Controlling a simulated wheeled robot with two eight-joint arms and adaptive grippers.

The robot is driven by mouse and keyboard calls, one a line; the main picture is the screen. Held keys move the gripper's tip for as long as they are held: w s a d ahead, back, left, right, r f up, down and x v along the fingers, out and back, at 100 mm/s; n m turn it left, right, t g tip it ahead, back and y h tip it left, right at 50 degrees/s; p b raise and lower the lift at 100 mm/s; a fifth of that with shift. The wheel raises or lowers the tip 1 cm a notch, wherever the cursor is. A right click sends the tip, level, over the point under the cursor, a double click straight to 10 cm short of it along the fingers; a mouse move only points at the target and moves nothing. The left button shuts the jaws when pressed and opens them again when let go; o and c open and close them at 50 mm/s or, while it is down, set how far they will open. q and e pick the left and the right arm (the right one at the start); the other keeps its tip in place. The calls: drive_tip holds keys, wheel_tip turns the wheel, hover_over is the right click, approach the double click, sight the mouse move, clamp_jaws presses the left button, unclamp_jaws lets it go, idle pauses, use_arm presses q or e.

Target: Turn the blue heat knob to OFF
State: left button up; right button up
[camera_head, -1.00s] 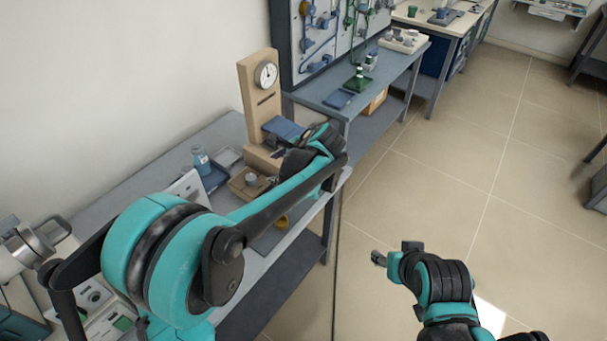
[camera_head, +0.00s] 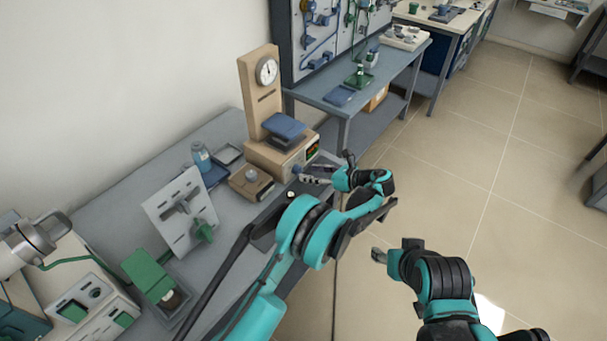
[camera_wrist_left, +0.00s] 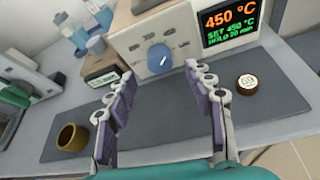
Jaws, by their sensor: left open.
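The blue heat knob (camera_wrist_left: 160,58) sits on the pale front panel of a furnace (camera_wrist_left: 185,30). Its white pointer tilts to the upper right. The display (camera_wrist_left: 230,22) beside it reads 450 °C, with SET 450 °C below. My left gripper (camera_wrist_left: 164,80) is open and empty, with its fingers apart on either side of the view and the knob beyond them, not touched. In the head view my left gripper (camera_head: 316,172) is in front of the furnace (camera_head: 264,152). My right gripper (camera_head: 392,252) hangs over the floor, its fingers too unclear to judge.
A brown cup (camera_wrist_left: 72,137) and a round dial-like object marked 60 (camera_wrist_left: 246,84) stand on the grey mat (camera_wrist_left: 165,120) in front of the furnace. Bottles (camera_wrist_left: 90,40) stand to the left. A white upright panel (camera_head: 180,212) stands on the bench. The floor to the right is open.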

sight(300, 172)
use_arm(q)
drive_tip(key=shift+b+x, duration=0.5)
drive_tip(key=shift+x, duration=1.5)
drive_tip(key=c, duration=1.2)
drive_tip(key=shift+o, duration=0.2)
drive_tip(key=shift+s+a+n+t+h, duration=0.15)
drive_tip(key=shift+n+t+h, duration=0.35)
drive_tip(key=shift+n+t, duration=0.5)
drive_tip(key=shift+n+t+h, duration=0.4)
drive_tip(key=shift+n, duration=0.9)
